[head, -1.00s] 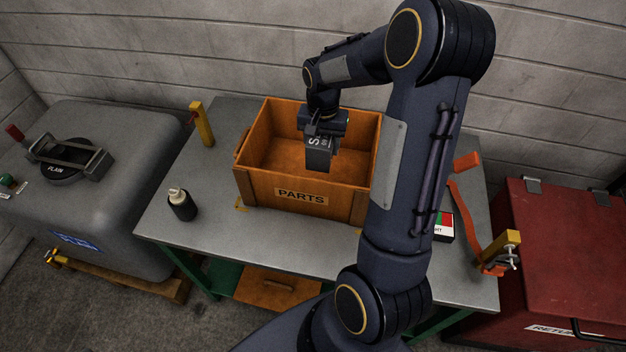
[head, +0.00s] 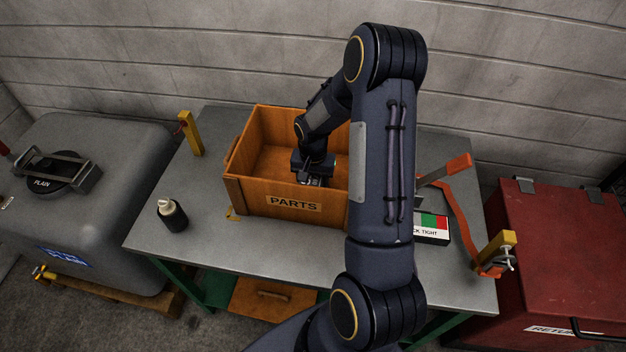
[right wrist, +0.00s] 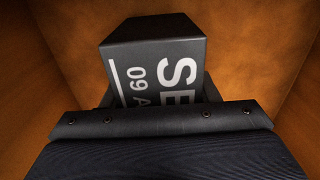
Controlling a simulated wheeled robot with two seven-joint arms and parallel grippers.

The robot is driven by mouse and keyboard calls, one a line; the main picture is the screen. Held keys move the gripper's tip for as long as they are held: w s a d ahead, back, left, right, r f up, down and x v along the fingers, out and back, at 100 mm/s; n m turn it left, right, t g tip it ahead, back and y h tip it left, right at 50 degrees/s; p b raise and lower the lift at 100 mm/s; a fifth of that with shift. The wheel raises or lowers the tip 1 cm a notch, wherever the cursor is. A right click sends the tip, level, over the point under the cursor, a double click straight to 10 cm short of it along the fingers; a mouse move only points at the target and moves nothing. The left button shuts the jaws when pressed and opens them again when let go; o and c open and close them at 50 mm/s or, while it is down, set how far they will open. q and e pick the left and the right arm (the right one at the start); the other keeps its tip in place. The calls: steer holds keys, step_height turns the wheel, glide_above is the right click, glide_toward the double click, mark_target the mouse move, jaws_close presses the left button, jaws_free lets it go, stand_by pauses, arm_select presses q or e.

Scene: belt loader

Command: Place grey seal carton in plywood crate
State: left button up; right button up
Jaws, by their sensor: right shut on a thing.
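The plywood crate (head: 250,197), an open orange-brown box marked PARTS, stands on the grey table. My right gripper (head: 313,178) is down inside the crate, shut on the grey seal carton (head: 312,182). In the head view only a small lettered part of the carton shows; the crate's front wall and the gripper hide the rest. In the right wrist view the dark grey carton (right wrist: 155,65) with white lettering sticks out past the gripper, with crate walls around it. I cannot tell whether it touches the crate floor. My left gripper is not in view.
A dark bottle (head: 172,214) stands left of the crate. A yellow post (head: 191,134) rises at the back left. An orange strap (head: 461,207), a labelled box (head: 431,228) and a yellow clamp (head: 496,250) are on the right. A red chest (head: 560,260) stands beyond the table.

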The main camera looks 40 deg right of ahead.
steer(key=shift+r, duration=0.1)
steer(key=shift+f, duration=0.2)
steer(key=o, duration=1)
steer(key=shift+o, duration=0.2)
step_height(320, 180, up, 12)
steer(key=shift+r+b, duration=0.1)
steer(key=shift+b, duration=0.3)
steer(key=s+a+r+n+t+y, duration=0.2)
steer(key=s+a+r+n+t, duration=0.15)
steer(key=s+a+r, duration=0.55)
steer(key=s+a+r+n+t+y, duration=0.1)
steer(key=s+a+n+t, duration=0.1)
steer(key=s+a+n, duration=0.3)
steer(key=s+a, duration=0.4)
steer(key=shift+s+a+r+y, duration=0.35)
steer(key=shift+a+y, duration=0.05)
